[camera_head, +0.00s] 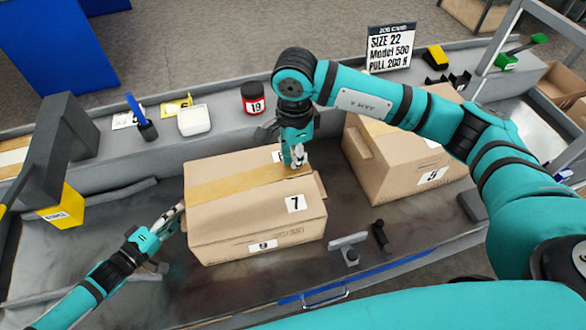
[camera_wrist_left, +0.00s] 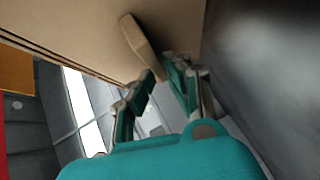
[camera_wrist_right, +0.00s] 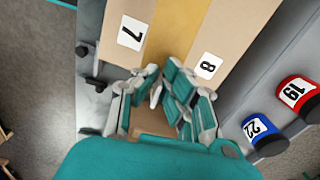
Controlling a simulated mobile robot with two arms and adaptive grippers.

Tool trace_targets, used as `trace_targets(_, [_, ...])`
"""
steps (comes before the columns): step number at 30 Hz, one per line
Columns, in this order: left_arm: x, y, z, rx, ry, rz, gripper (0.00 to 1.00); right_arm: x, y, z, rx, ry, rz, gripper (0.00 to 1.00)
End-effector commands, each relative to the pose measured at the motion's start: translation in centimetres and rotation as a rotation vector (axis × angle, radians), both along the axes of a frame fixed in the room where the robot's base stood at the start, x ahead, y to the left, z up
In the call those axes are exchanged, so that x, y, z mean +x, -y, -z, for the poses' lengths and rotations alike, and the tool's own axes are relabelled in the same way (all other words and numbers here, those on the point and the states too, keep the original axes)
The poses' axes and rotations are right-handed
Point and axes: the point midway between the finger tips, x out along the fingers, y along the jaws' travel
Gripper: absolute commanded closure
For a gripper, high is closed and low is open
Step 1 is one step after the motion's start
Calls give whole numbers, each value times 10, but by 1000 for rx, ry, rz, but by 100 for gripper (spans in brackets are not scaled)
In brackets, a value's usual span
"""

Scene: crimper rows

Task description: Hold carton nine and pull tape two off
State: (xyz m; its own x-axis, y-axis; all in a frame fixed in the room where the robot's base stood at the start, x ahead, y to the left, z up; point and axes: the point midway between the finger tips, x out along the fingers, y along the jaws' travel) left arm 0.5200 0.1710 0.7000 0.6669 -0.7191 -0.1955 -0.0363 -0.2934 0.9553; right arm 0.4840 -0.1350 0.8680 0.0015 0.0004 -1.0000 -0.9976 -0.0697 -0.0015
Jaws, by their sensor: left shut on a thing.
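A brown carton (camera_head: 225,218) lies in the middle of the bench. It has a 7 label on top, an 8 label beside the tape, and a front label too small to read surely. A tan tape (camera_head: 225,186) runs along its top and also shows in the right wrist view (camera_wrist_right: 180,30). My left gripper (camera_head: 178,212) is shut on a cardboard flap (camera_wrist_left: 143,45) at the carton's left side. My right gripper (camera_wrist_right: 161,72) is over the tape's far right end, fingers slightly apart; whether they touch the tape is unclear.
A second carton (camera_head: 390,172) labelled 5 stands at the right. On the back ledge are a red jar (camera_head: 254,98) labelled 19, a white box (camera_head: 194,120) and a sign (camera_head: 390,48). A grey stand (camera_head: 60,135) is at the left. Small metal parts (camera_head: 348,245) lie in front.

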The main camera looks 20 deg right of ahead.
Motion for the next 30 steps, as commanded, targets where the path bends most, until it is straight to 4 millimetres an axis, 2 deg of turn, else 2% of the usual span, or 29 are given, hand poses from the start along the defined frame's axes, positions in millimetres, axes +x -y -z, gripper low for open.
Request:
trace_targets(3, [0, 0, 0, 1, 2, 1, 100, 0, 0, -17, 0, 2, 0, 100])
trace_targets(6, [0, 0, 0, 1, 2, 1, 100, 0, 0, -24, -1, 0, -1, 100])
trace_targets(18, [0, 0, -1, 1, 2, 0, 100, 0, 0, -27, 0, -1, -1, 100])
trace_targets(30, [1, 0, -1, 1, 2, 0, 100, 0, 0, -43, 0, -1, 0, 100])
